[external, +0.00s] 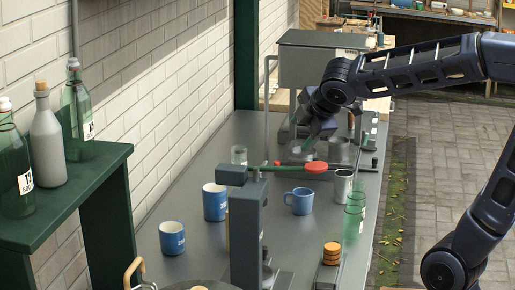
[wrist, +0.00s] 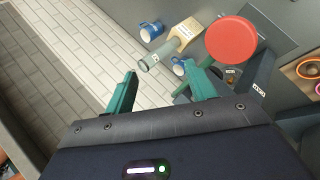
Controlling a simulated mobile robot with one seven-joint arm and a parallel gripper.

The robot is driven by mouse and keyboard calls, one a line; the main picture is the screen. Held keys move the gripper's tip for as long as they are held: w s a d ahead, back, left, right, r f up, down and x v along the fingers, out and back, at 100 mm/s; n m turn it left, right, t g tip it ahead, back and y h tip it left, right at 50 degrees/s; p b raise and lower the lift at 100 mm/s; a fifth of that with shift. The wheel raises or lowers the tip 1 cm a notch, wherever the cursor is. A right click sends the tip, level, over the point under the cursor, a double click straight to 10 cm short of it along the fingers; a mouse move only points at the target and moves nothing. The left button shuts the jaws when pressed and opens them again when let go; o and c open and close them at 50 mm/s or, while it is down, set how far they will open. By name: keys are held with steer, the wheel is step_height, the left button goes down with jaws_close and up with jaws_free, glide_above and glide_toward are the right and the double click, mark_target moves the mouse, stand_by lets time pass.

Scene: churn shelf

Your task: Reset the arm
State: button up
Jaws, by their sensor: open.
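My gripper (external: 306,147) hangs from my dark arm, which reaches in from the right over the far part of the grey counter (external: 190,195). In the wrist view its two green fingers stand wide apart (wrist: 170,68), with nothing held between them. The fingertips appear close above a low metal device on the counter in the external view; whether they touch it I cannot tell.
A red round knob (external: 314,168) on a lever stands nearer than my gripper; it also shows in the wrist view (wrist: 231,39). Blue mugs (external: 299,201), green glasses (external: 353,222) and a metal cup (external: 343,186) stand nearby. A green shelf (external: 60,205) with bottles is left.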

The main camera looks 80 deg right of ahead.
steer(key=s+a+f+m+y, duration=0.2)
steer(key=s+a+m+y, duration=0.1)
steer(key=s+a, duration=0.4)
steer(key=s+a+f+m+g+y, duration=0.1)
steer(key=s+a+f+m+y, duration=0.2)
steer(key=s+a, duration=0.5)
steer(key=shift+s+a+f+m, duration=0.15)
steer(key=shift+a+f+m, duration=0.1)
steer(key=shift+a+m, duration=0.65)
